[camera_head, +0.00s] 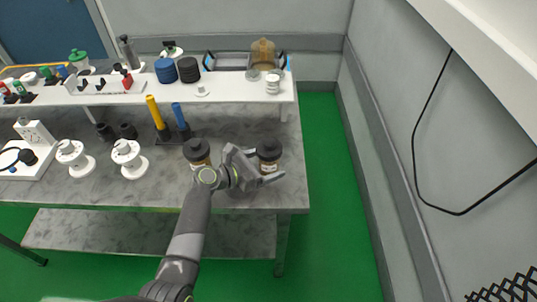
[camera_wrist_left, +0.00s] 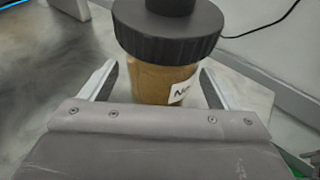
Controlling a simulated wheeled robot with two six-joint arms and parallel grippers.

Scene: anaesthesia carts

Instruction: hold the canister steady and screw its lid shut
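In the left wrist view, the canister's amber body (camera_wrist_left: 158,86) and part of a white label show below the ribbed black lid (camera_wrist_left: 168,40). My left gripper (camera_head: 264,166) is open around the canister's body, with one finger on each side. A narrow gap shows between the canister and each finger. The lid's thread is hidden. My right gripper is not in view.
A raised shelf (camera_head: 225,92) with several bottles, jars and stacked discs runs along the bench's back. White spools (camera_head: 130,158) and yellow and blue upright handles (camera_head: 155,112) stand to the left. Green floor (camera_head: 335,200) is clear right of the bench (camera_head: 240,198).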

